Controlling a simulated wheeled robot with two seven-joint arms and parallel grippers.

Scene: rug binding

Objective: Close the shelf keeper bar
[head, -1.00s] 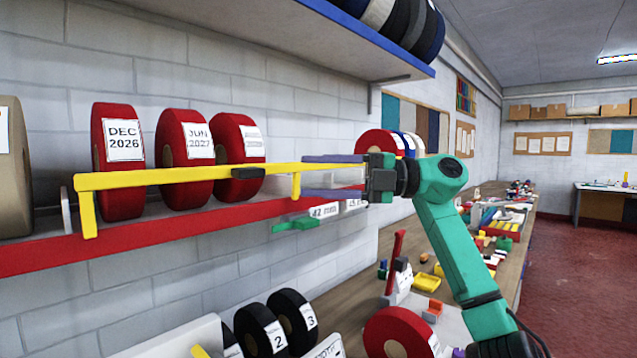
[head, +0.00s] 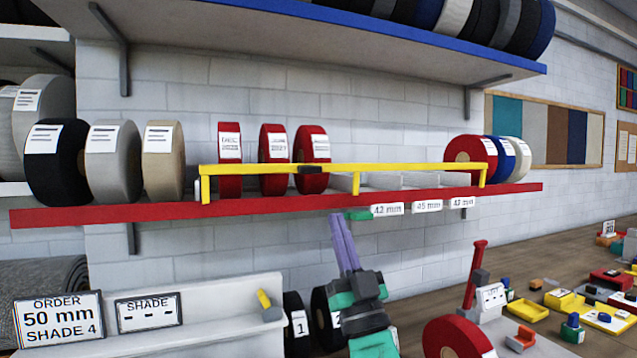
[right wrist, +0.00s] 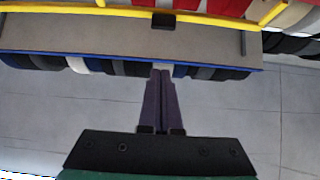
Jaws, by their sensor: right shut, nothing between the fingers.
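The yellow keeper bar (head: 400,168) runs level across the front of the red-edged shelf (head: 150,208), with legs down to the shelf. It passes in front of three red rolls (head: 275,160), and its right end is by another red roll. A black block (head: 310,170) sits on the bar. My right gripper (head: 340,220) is shut and empty, its purple fingers pointing up just below the shelf edge, apart from the bar. In the right wrist view the bar (right wrist: 70,10) crosses the top, beyond the fingertips (right wrist: 161,76). My left gripper is out of view.
A green tab (head: 358,215) and white size labels (head: 427,206) hang under the shelf edge. A blue-edged shelf (head: 380,35) is above. Below are black rolls (head: 294,322), a red roll (head: 450,338) and a red-handled lever (head: 474,270). The wall between is clear.

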